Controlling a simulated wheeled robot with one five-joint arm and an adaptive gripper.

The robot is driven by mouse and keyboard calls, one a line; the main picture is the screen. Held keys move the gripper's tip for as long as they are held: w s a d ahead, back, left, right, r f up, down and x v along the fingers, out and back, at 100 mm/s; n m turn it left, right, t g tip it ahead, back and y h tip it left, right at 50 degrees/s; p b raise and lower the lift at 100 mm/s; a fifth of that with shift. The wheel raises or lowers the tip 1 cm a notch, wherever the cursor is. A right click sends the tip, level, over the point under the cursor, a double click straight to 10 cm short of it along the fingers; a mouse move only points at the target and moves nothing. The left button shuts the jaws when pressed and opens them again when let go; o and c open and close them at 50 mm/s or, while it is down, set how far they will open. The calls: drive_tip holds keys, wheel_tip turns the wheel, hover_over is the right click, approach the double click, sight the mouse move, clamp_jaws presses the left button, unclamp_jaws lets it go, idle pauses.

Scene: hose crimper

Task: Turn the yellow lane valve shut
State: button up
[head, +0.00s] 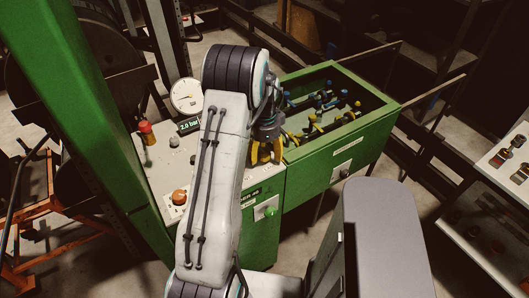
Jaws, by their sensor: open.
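The open green box (345,142) at the centre right holds several small valves and fittings on dark lines, some with yellow parts and some with blue. A yellow piece (314,126) shows near the box's front left. I cannot tell which yellow piece is the lane valve's handle, or its angle. My gripper (266,153) is open and points down just left of the box, over the edge of the pale panel. No held thing shows in it. My arm hides part of the panel and the box's left end.
A green knob (271,211) sits on the front. A green post (90,120) stands left; a parts table (490,215) stands right.

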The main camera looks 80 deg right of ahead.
drive_tip(key=shift+f, duration=0.2)
drive_tip(key=c, duration=1.2)
